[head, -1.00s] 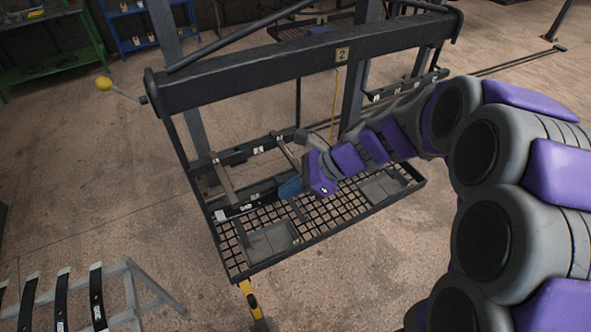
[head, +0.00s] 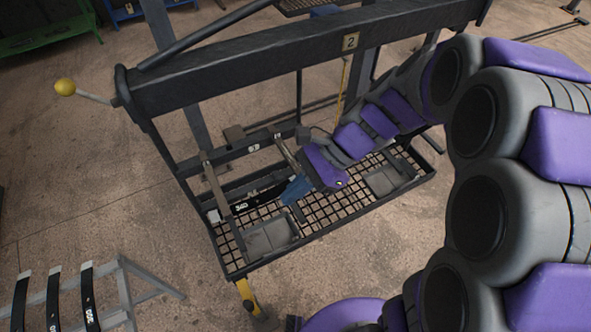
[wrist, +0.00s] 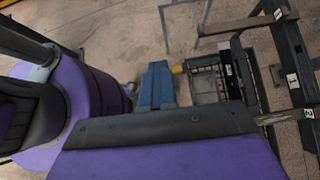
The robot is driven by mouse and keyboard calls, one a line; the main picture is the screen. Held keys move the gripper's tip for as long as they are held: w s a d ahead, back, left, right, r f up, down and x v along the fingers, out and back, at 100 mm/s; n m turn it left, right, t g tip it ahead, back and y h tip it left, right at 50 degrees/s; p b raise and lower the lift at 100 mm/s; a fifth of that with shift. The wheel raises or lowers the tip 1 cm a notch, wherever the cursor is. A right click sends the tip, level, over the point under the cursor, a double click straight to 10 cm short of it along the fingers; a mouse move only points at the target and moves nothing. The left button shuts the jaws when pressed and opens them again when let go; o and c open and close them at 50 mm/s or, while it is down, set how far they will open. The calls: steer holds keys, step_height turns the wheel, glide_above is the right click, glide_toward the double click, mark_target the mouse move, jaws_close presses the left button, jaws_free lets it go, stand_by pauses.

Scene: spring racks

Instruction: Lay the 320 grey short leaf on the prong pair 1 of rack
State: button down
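The dark short leaf (head: 245,206) has a white number label that is hard to read. It appears to span the two light prongs of the rack, the left prong (head: 213,185) and the right prong (head: 287,152); contact cannot be told. The leaf also shows in the wrist view (wrist: 229,72), right of my gripper. My blue gripper (head: 297,190) is near the leaf's right end in the head view. In the wrist view my gripper (wrist: 156,75) looks apart from the leaf, with nothing visible in it; its finger gap is hidden.
The rack's thick beam (head: 300,62), tagged 2, crosses above the arm. A grid tray (head: 330,207) lies below the prongs. A yellow-knobbed lever (head: 66,87) sticks out left. A grey stand (head: 145,290) with several dark leaves is at lower left. Open floor lies between.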

steer(key=w+a+f, duration=0.3)
steer(key=w+a, duration=0.5)
steer(key=w, duration=0.5)
steer(key=shift+f+b, duration=0.3)
steer(key=shift+b, duration=0.1)
stand_by(1.4)
steer(key=c, duration=1.8)
jaws_free()
steer(key=o, duration=0.4)
steer(key=v, duration=1.7)
steer(key=shift+w+d+r, duration=0.1)
steer(key=shift+d+r, duration=0.05)
